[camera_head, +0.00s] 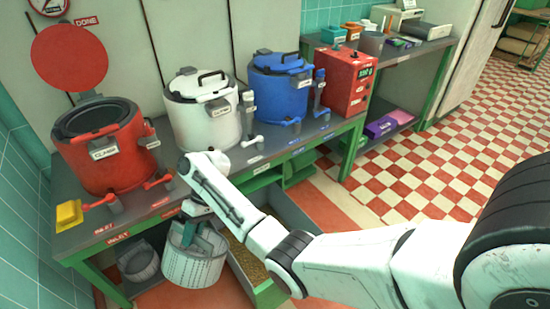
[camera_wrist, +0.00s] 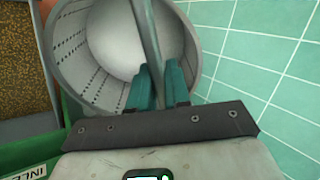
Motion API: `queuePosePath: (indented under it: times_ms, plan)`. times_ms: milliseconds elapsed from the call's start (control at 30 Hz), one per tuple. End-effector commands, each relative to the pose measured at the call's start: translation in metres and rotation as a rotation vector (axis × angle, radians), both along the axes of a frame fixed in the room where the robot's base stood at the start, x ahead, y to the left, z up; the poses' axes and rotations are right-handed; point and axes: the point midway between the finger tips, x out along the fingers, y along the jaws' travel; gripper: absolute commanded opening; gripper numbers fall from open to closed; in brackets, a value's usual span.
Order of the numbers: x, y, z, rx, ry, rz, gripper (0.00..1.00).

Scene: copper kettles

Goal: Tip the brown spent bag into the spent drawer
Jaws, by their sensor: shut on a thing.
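My gripper (camera_head: 203,238) is shut on the crossbar of a grey-white perforated basket (camera_head: 194,267), which hangs below the front edge of the bench. In the wrist view the teal fingers (camera_wrist: 157,84) close on the bar, and the basket (camera_wrist: 72,50) shows a smooth, pale, seemingly empty inside. A long open drawer (camera_head: 272,297) with brown grain-like contents lies just right of the basket in the head view. Those contents show at the left edge of the wrist view. No brown bag can be made out in either view.
Red (camera_head: 105,160), white (camera_head: 204,118) and blue (camera_head: 281,92) kettles stand on the grey bench. A yellow block (camera_head: 69,214) sits at its left end. A smaller grey bucket (camera_head: 139,262) stands under the bench. Tiled wall is close at left; checkered floor is open at right.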

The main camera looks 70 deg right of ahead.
Motion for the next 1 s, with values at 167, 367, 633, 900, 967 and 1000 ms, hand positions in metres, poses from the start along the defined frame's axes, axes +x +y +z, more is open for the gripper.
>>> queuePosePath:
  times_ms: [167,367,633,900,967,1000]
  plan:
    - [-0.036,-0.067,0.025,-0.335,0.053,-0.014,0.0]
    - [-0.081,-0.139,0.049,-0.51,0.113,-0.145,0.0]
    - [-0.134,-0.209,0.091,-0.604,0.192,-0.316,0.0]
    - [-0.154,-0.231,0.109,-0.624,0.224,-0.385,0.0]
    - [-0.155,-0.232,0.109,-0.625,0.225,-0.387,0.0]
    - [-0.155,-0.232,0.108,-0.625,0.226,-0.387,0.0]
